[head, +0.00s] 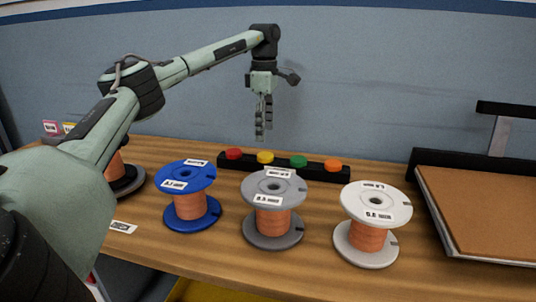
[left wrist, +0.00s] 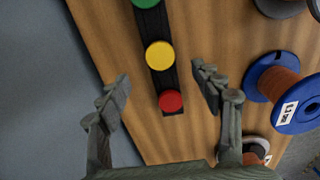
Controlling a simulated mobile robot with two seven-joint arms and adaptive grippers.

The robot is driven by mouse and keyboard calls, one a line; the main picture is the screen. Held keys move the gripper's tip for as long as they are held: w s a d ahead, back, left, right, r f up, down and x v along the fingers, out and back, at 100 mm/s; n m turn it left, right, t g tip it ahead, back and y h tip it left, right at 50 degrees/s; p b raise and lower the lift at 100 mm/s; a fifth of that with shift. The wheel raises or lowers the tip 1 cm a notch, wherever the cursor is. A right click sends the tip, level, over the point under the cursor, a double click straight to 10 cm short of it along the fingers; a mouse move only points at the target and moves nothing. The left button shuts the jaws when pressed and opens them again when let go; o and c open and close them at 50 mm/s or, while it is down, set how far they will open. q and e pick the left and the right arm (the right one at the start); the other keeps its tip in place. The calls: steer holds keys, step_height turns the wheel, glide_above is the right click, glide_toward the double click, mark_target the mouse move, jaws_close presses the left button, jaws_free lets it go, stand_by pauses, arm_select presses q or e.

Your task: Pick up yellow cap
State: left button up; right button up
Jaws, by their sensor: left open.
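The yellow cap (head: 265,157) sits on a black strip (head: 326,171) at the back of the table, between the red cap (head: 234,153) and the green cap (head: 298,161). My left gripper (head: 264,133) points down above the strip, close to the yellow cap in the picture. In the left wrist view the gripper (left wrist: 161,80) is open and empty. There the yellow cap (left wrist: 160,55) lies just beyond the fingertips, and the red cap (left wrist: 171,101) lies between the fingers in the picture. My right gripper is not in view.
An orange cap (head: 333,165) sits at the strip's right end. Blue (head: 185,178), grey (head: 273,188) and white (head: 376,203) spools of copper wire stand in front of the strip. A dark spool (head: 124,180) stands at left. A brown board (head: 485,205) lies at right.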

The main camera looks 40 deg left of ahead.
mark_target(265, 155)
arm_select(q)
step_height(265, 155, down, 7)
steer(key=shift+r, duration=0.2)
steer(key=shift+f, duration=0.2)
steer(key=shift+c, duration=0.4)
steer(key=c, duration=0.9)
steer(key=shift+c, duration=0.2)
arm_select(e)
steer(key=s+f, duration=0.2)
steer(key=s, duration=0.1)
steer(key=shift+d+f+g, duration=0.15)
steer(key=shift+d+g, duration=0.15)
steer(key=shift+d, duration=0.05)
